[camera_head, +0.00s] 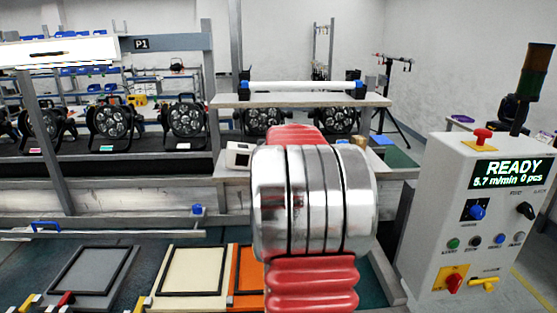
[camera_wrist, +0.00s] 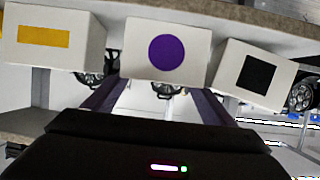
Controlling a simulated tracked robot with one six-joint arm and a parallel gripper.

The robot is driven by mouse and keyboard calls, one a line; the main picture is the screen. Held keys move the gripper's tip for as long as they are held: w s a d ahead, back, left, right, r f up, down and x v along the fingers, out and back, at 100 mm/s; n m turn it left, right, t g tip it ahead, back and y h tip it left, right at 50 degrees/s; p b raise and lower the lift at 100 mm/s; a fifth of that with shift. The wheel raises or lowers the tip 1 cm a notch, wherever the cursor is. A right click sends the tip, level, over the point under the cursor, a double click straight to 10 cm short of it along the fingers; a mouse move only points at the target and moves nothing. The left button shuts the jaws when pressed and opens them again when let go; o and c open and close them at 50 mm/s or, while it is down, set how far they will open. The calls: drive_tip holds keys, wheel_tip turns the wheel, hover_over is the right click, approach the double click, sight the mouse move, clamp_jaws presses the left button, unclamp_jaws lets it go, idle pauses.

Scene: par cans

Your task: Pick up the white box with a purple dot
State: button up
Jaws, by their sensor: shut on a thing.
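The white box with a purple dot (camera_wrist: 167,48) is at the top middle of the wrist view, its dotted face towards the camera. My gripper (camera_wrist: 161,88) is shut on this box, with a finger reaching up to each side of it. The fingertips are partly hidden by the box. A white box with a yellow rectangle (camera_wrist: 52,38) is to its left and a white box with a black square (camera_wrist: 252,74) is to its right, tilted in the picture. In the head view, my arm hides the gripper and the dotted box.
A higher shelf (camera_head: 300,101) with a white tube is above. Several stage lights (camera_head: 185,119) stand behind. A control panel (camera_head: 478,213) is at right, and framed panels (camera_head: 190,271) lie below.

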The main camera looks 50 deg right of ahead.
drive_tip(key=shift+f, duration=0.45)
drive_tip(key=shift+r, duration=1.65)
drive_tip(key=shift+s+a, duration=0.15)
drive_tip(key=shift+a, duration=0.1)
drive_tip(key=s+a, duration=1.1)
drive_tip(key=a, duration=0.2)
drive_tip(key=shift+a+r, duration=0.15)
drive_tip(key=shift+a, duration=0.1)
